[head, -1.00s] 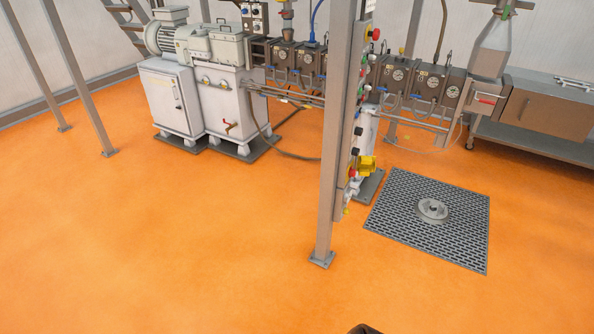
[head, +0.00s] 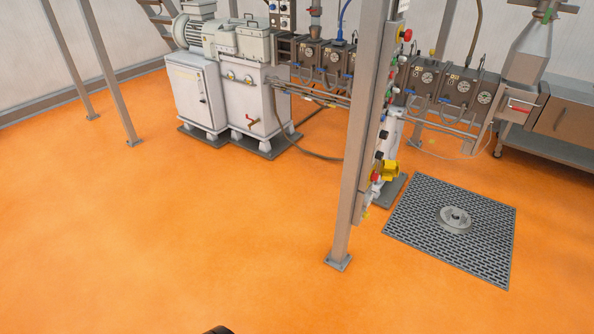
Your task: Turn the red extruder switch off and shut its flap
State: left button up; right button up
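A control panel (head: 383,140) is fixed to a steel post, seen almost edge-on in the head view, right of centre. Low on it a yellow part (head: 390,171), possibly the flap, sticks out to the right beside a small red knob (head: 376,178). A larger red knob (head: 406,35) sits near the panel's top. I cannot tell which red one is the extruder switch, nor its position, nor how far the flap is open. Neither gripper can be made out; only a dark rounded tip shows at the bottom edge.
The steel post (head: 352,190) stands on the orange floor. The extruder line with its white drive cabinet (head: 250,105) runs along the back. A floor grate (head: 410,215) lies right of the post. The floor at left and in front is clear.

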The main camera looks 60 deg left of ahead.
aim_at(374, 176)
jog(key=u, duration=1.2)
jog(key=i, duration=1.6)
jog(key=u, duration=0.1)
jog(key=k, duration=0.4)
jog(key=z, duration=0.5)
jog(key=i, duration=0.7)
jog(key=u, duration=0.2)
